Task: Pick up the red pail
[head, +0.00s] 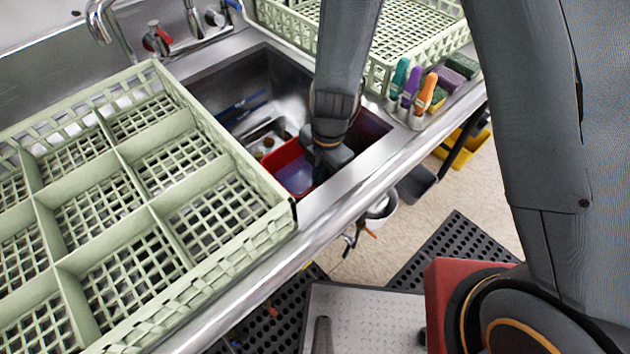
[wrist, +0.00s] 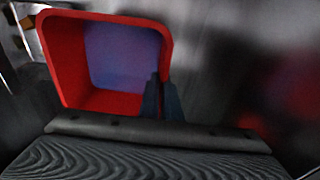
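The red pail (head: 283,157) stands in the sink basin, and its inside looks purple-blue. My gripper (head: 318,174) reaches down into the basin at the pail's right side. In the wrist view the pail (wrist: 68,72) fills the upper left, with its open top facing the camera. The two dark fingers of my gripper (wrist: 162,98) are close together at the pail's right wall, one inside and one outside, with the wall between them. In the head view my arm hides the right part of the pail, and the fingertips are hard to see.
A pale green compartment rack (head: 215,122) stands left of the sink (head: 240,75), and another rack (head: 375,75) stands behind on the right. The faucet (head: 105,22) rises behind the basin.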

